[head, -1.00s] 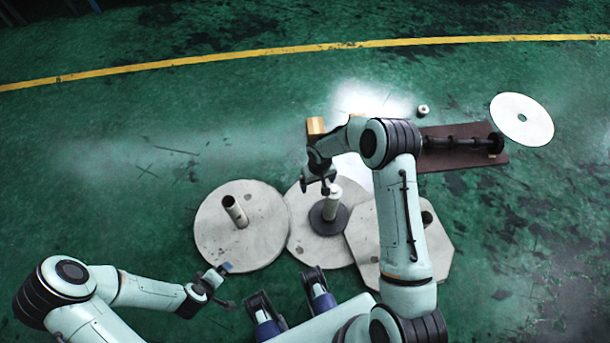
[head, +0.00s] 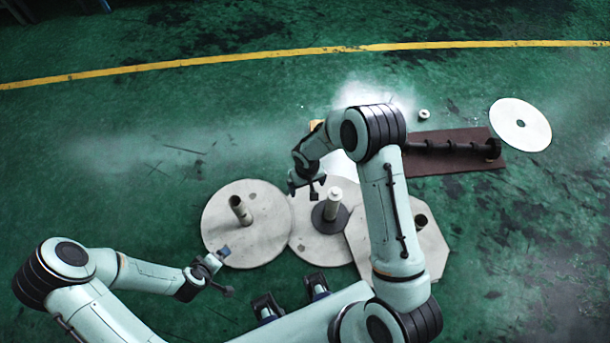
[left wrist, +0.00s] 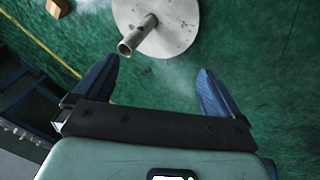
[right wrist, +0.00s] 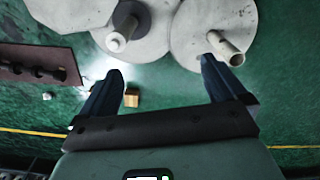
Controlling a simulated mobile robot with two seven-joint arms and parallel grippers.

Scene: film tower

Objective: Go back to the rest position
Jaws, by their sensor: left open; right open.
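My right gripper (head: 305,192) is open and empty, in the air left of the middle stand's post in the head view. Its spread fingers also show in the right wrist view (right wrist: 163,68), with nothing between them but floor. My left gripper (head: 226,271) is open and empty at the lower left, near the left stand's front edge in the picture. The left wrist view (left wrist: 155,85) shows its two blue fingers apart over bare floor.
A round left plate (head: 222,240) bears a tilted-looking tube. A middle plate (head: 315,248) bears a pale post through a dark disc. An angular plate (head: 425,265) is partly behind my right arm. A brown board (head: 480,165) with a dark rod and a white disc (head: 521,142) lie right.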

